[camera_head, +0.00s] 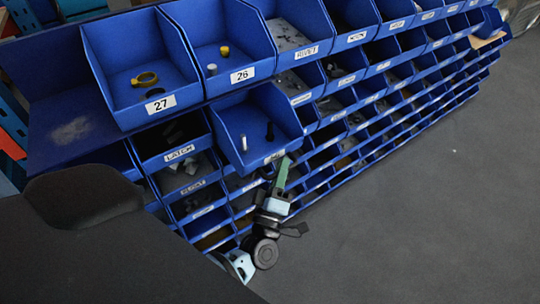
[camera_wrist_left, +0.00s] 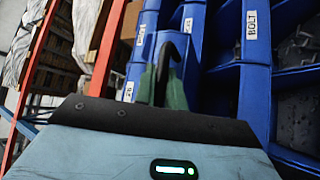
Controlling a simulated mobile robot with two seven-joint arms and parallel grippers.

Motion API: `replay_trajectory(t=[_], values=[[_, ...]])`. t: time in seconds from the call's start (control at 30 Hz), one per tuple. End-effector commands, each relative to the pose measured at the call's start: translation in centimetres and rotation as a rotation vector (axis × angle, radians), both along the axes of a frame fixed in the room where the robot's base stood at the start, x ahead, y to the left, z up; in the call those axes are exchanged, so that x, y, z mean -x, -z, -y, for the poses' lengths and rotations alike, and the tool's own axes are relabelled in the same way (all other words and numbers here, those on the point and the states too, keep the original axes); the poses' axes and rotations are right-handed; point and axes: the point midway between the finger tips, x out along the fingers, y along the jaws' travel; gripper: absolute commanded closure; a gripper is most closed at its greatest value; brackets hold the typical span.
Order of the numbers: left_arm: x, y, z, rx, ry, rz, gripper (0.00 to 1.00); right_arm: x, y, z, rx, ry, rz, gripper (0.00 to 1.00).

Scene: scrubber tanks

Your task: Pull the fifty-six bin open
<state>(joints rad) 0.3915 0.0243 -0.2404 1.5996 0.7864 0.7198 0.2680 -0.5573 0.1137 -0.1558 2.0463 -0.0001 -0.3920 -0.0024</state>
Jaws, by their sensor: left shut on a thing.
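A blue bin (camera_head: 236,148) in the second row sticks out from the rack further than the bins beside it, and its inside shows. It holds a light grey peg and a dark piece. The small white label (camera_head: 273,157) on its front is partly covered, and I cannot read its number. My left gripper (camera_head: 284,166) has green fingers at this bin's front edge, by the label, and is shut on it. In the left wrist view the gripper's green fingers (camera_wrist_left: 163,80) stand on either side of a dark hooked piece. My right gripper is not in view.
Bin 27 (camera_head: 115,101) and bin 26 (camera_head: 222,86) sit above, to the left and centre. The LATCH bin (camera_head: 167,152) is to the left. More bins fill the rack to the right. Open grey floor (camera_head: 420,210) lies right of the rack. Orange-red uprights (camera_wrist_left: 105,50) show in the left wrist view.

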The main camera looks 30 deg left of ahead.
Motion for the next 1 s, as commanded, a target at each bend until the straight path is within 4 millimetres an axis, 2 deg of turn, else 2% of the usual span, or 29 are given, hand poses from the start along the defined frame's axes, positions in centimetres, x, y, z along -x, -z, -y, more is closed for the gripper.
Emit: replay_trajectory(t=[0.27,0.3,0.37,0.73,1.0], values=[[0.1,0.1,0.2,-0.002,0.004,-0.004,1.00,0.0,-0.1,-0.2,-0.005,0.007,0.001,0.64],[0.1,0.1,0.2,-0.002,0.004,-0.004,0.87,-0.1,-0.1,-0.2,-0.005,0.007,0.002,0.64],[0.1,0.1,0.2,-0.002,0.003,-0.004,0.79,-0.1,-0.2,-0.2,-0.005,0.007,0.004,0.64],[0.6,0.4,0.3,-0.001,0.001,-0.003,0.79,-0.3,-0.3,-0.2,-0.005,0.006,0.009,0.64],[4.1,2.1,1.4,0.000,0.002,-0.007,0.79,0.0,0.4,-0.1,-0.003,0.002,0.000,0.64]])
